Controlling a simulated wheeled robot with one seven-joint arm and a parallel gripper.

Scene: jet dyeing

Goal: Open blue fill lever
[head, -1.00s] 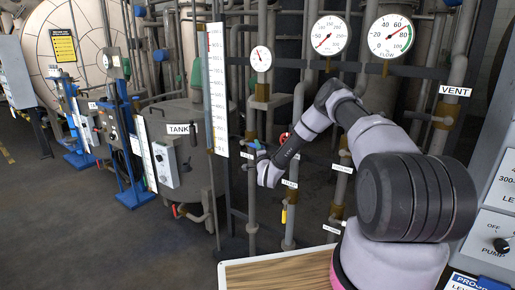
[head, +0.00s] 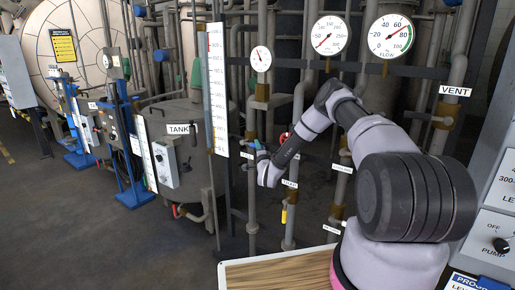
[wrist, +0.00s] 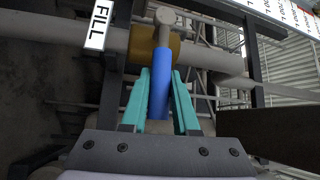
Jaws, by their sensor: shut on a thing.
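The blue fill lever (wrist: 160,85) shows in the wrist view, its grey pivot end at the top beside a brass valve body (wrist: 140,50) on a grey pipe. A white FILL label (wrist: 98,27) is at the upper left. My gripper (wrist: 160,80) is shut on the blue lever, one teal finger on each side. In the head view my gripper (head: 261,155) is at the pipes left of the gauges, and a small bit of blue shows there.
Vertical pipes crowd around my arm. A red valve wheel (head: 284,138) is close behind it, and a yellow lever (head: 284,213) hangs below. A tall white scale (head: 217,90) stands just left. A wooden table top (head: 275,272) is in front; the floor at left is open.

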